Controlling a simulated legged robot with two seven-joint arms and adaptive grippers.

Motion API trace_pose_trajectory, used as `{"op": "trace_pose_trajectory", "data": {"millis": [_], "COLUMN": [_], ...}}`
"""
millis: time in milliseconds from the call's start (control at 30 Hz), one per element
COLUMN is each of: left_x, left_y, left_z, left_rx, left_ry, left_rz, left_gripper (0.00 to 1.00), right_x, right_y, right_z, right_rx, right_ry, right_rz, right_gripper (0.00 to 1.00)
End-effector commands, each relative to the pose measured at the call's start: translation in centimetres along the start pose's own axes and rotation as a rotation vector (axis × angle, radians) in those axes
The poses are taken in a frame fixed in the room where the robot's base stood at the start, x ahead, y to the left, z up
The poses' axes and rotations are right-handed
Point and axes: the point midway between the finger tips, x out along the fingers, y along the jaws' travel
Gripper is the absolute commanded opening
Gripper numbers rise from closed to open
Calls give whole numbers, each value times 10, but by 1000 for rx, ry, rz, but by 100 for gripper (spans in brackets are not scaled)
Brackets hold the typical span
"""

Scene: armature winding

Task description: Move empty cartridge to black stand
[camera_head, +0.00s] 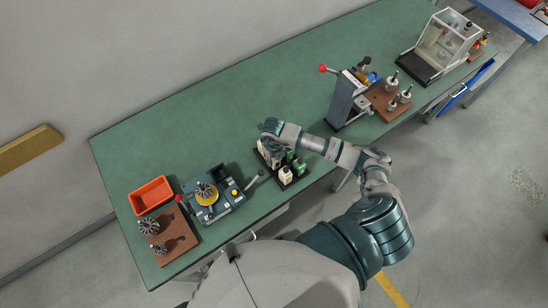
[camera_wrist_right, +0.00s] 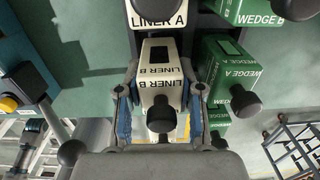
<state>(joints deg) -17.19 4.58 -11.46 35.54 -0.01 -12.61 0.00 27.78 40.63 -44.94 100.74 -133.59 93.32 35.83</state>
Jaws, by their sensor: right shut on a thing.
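My right gripper (camera_head: 270,140) is over the black stand (camera_head: 291,185) at the middle of the table's front edge. In the right wrist view, its fingers (camera_wrist_right: 160,78) are shut on the sides of a white cartridge (camera_wrist_right: 155,103) marked LINER B. A white LINER A cartridge (camera_wrist_right: 158,18) is just beyond it. Green WEDGE A (camera_wrist_right: 222,72) and WEDGE B (camera_wrist_right: 258,10) cartridges are to the right. I cannot tell whether the held cartridge is empty or touches the stand. My left gripper is not in view.
A winding fixture (camera_head: 215,198) with a yellow disc, an orange bin (camera_head: 151,196) and a brown board (camera_head: 170,240) with armatures are to the left. A lever press (camera_head: 345,98) and a clear-walled case (camera_head: 440,45) are to the right. The table's back (camera_head: 230,95) is clear.

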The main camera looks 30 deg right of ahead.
Motion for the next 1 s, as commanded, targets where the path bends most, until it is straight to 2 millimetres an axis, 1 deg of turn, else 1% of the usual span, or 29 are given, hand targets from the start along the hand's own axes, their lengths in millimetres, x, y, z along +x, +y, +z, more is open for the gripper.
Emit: {"op": "trace_pose_trajectory", "data": {"millis": [300,700,733,767,800,833,1000], "left_x": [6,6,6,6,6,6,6], "left_y": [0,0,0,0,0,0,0], "left_z": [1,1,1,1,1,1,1], "left_rx": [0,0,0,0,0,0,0], "left_ry": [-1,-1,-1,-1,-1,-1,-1], "left_rz": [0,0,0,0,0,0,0], "left_gripper": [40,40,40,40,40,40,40], "right_x": [8,8,8,8,8,8,8], "right_y": [0,0,0,0,0,0,0], "right_z": [0,0,0,0,0,0,0], "right_rx": [0,0,0,0,0,0,0], "right_ry": [0,0,0,0,0,0,0], "right_rz": [0,0,0,0,0,0,0], "right_gripper": [0,0,42,49,59,66,66]}}
